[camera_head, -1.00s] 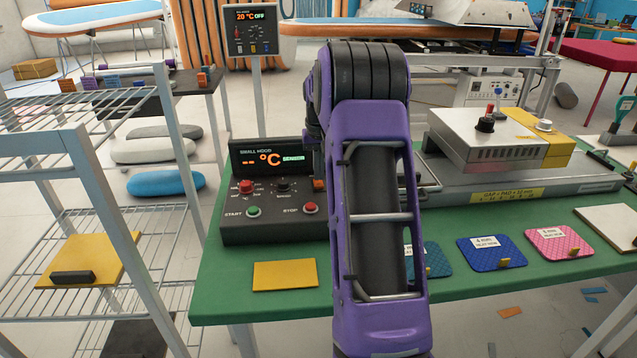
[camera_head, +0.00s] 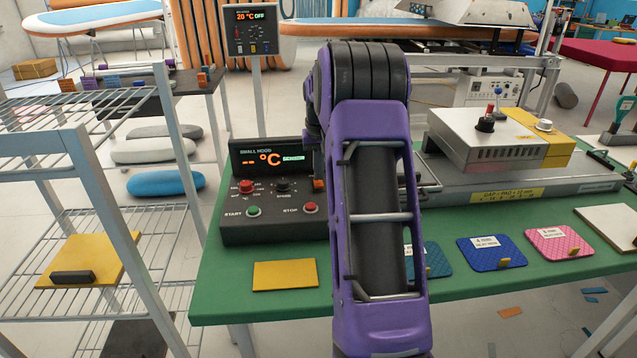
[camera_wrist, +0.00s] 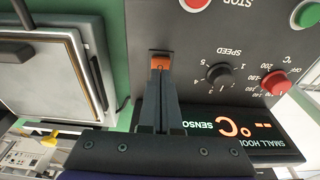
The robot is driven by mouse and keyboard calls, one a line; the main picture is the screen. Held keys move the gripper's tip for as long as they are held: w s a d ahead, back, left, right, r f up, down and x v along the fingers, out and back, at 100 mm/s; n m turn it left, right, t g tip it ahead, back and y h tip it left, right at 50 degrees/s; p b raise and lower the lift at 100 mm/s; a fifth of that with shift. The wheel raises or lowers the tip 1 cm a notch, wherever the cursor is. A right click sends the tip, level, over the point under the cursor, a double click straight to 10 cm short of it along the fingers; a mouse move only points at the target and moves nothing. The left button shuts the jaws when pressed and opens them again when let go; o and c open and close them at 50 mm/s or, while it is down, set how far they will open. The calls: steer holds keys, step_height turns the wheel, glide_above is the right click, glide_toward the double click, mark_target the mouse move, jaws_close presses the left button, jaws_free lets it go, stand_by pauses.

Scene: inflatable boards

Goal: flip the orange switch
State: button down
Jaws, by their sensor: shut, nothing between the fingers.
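The orange switch (camera_head: 319,184) is at the right edge of the small hood control box (camera_head: 270,228), partly hidden by my arm in the head view. In the wrist view the orange switch (camera_wrist: 160,61) sits on the dark panel, right at the fingertips. My gripper (camera_wrist: 160,72) is shut and empty, with its tips at the switch; I cannot tell whether they touch it. In the head view my purple arm hides the gripper.
The box also has a red knob (camera_head: 246,187), a speed knob (camera_head: 283,186), a green start button (camera_head: 253,211) and a red stop button (camera_head: 310,208). A metal press (camera_head: 490,140) stands close on the right. A wire shelf (camera_head: 150,240) stands left.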

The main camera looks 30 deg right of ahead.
mark_target(319, 185)
steer(key=shift+f+b, duration=0.45)
steer(key=shift+f, duration=0.45)
steer(key=shift+r, duration=0.15)
step_height(319, 185, up, 7)
steer(key=p, duration=0.6)
stand_by(0.4)
stand_by(0.4)
